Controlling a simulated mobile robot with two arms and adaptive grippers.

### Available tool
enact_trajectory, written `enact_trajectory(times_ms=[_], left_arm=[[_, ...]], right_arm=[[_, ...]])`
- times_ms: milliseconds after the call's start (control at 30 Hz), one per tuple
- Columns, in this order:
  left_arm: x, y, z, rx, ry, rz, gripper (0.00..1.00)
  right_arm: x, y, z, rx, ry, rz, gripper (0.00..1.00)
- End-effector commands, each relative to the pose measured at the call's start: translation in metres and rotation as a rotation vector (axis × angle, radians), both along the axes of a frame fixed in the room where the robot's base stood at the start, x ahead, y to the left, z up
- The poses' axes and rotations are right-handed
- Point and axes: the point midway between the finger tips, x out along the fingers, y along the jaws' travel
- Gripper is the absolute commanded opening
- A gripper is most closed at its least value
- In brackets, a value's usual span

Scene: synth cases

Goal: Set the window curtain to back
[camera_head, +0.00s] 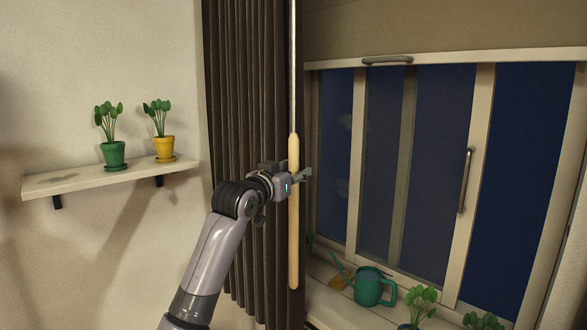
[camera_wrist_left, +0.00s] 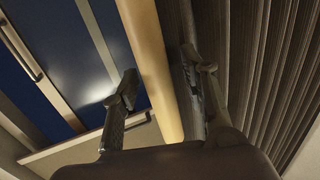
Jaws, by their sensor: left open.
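The dark brown curtain (camera_head: 242,80) hangs in gathered folds at the left side of the window (camera_head: 385,150). A pale wooden wand (camera_head: 293,240) hangs upright on a thin rod in front of the curtain's right edge. My left gripper (camera_head: 300,174) is at the upper half of the wand and partly hides it. In the left wrist view, the wand (camera_wrist_left: 152,60) runs between the two open fingers (camera_wrist_left: 165,95), and the curtain (camera_wrist_left: 262,60) is on the right. I cannot tell whether a finger touches the wand. My right gripper is not in view.
A wall shelf (camera_head: 130,178) at left holds a green pot (camera_head: 114,154) and a yellow pot (camera_head: 164,148) with plants. A teal watering can (camera_head: 370,288) and more plants (camera_head: 420,300) stand on the sill below the window. The window has a vertical handle (camera_head: 465,180).

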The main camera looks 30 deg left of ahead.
Motion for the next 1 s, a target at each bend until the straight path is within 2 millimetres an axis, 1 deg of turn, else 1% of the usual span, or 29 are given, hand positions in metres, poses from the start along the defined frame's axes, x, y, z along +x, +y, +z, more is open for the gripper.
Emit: enact_trajectory(times_ms=[267,867,1000], left_arm=[[0.0013,0.0000,-0.0003,0.001,0.000,0.000,0.41],[0.0009,0.0003,-0.0002,0.001,0.000,0.001,0.01],[0.0009,0.0004,-0.0002,0.001,0.000,0.001,0.00]], right_arm=[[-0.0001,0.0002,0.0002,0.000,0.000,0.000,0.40],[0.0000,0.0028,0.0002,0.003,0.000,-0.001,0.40],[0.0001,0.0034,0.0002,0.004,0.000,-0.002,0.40]])
